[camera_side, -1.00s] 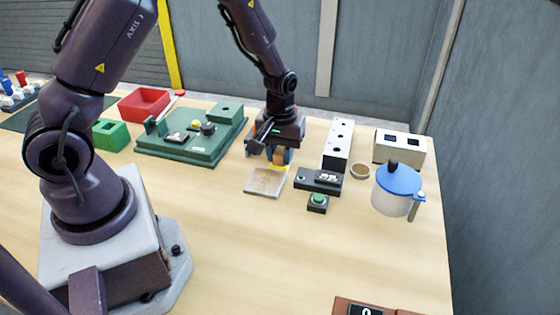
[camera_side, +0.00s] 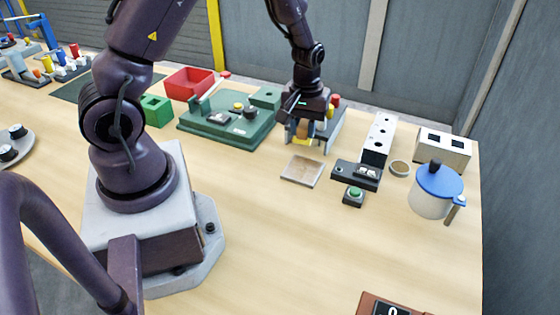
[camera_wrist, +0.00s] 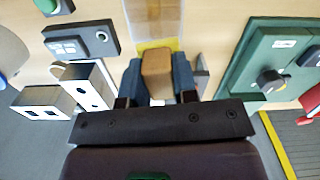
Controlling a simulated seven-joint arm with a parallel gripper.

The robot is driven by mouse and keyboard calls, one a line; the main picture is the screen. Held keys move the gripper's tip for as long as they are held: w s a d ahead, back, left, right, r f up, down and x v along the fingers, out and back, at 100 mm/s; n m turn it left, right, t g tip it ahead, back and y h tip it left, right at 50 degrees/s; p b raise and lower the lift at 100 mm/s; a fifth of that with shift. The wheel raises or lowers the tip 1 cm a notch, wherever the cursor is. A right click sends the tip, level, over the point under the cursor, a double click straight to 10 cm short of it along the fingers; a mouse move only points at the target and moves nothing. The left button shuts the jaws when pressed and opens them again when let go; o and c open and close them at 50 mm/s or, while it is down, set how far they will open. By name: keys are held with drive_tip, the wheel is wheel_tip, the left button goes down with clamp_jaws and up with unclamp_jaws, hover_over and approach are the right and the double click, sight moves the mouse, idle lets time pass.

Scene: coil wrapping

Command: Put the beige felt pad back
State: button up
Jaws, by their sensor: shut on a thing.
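My gripper (camera_side: 302,134) is pointed down behind the pale square plate (camera_side: 302,171). In the wrist view its blue fingers (camera_wrist: 158,80) are shut on a tan block (camera_wrist: 157,66), which appears to be the beige felt pad. The block (camera_side: 302,128) shows small between the fingers in the side view. A yellow patch (camera_side: 304,145) lies just below and in front of the fingers; it also shows beyond the block in the wrist view (camera_wrist: 150,45). I cannot tell whether the pad touches the surface beneath.
A grey rack with red and yellow pieces (camera_side: 335,103) stands close behind my gripper. The green fixture (camera_side: 225,128) is to the left. A black control box (camera_side: 357,174), green button (camera_side: 354,194) and blue-lidded pot (camera_side: 434,193) are to the right.

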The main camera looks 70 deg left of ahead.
hover_over(266, 163)
drive_tip(key=shift+m, duration=0.7)
drive_tip(key=shift+w+f, duration=0.1)
drive_tip(key=shift+f, duration=4.45)
drive_tip(key=shift+f, duration=0.1)
drive_tip(key=o, duration=1)
drive_tip(key=shift+c, duration=0.2)
